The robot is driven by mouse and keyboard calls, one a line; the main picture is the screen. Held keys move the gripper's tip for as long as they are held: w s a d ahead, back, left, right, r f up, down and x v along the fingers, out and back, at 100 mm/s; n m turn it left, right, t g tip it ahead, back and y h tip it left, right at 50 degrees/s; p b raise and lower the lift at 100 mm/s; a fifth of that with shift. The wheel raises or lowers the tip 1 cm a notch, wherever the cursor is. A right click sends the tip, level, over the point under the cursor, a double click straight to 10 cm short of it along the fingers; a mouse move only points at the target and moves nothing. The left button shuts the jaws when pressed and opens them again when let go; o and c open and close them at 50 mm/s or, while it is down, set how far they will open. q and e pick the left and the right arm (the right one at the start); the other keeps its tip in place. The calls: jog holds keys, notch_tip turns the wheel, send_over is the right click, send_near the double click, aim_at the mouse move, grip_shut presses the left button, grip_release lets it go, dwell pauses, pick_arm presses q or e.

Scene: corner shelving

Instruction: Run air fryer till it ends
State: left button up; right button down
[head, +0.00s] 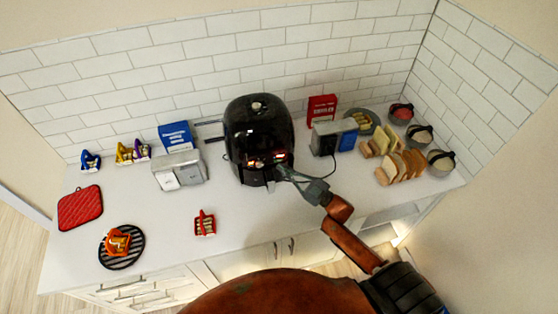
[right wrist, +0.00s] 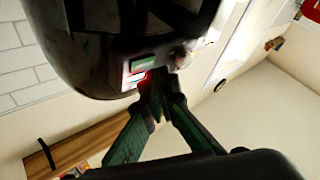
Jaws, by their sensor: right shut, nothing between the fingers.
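The black air fryer (head: 257,125) stands upright on the white counter, against the tiled wall. Its front panel has a lit red spot and a green patch, which also show on the air fryer in the right wrist view (right wrist: 85,45). My right gripper (head: 283,170) is shut and empty, with its fingertips at the front panel of the air fryer. In the right wrist view the closed tips (right wrist: 158,85) are just beside the red light and cover part of the panel; I cannot tell whether they touch it. My left gripper is not in view.
A silver toaster (head: 180,169) stands left of the air fryer, and another appliance (head: 333,138) stands right of it. Bread slices (head: 402,165) and bowls (head: 400,113) crowd the right end. The counter's front middle (head: 160,215) is mostly clear.

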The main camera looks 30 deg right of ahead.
jog(key=s+p, duration=0.1)
jog(key=s, duration=0.1)
jog(key=s+a+p, duration=0.1)
jog(key=s, duration=0.2)
jog(key=shift+a, duration=0.1)
dwell(0.8)
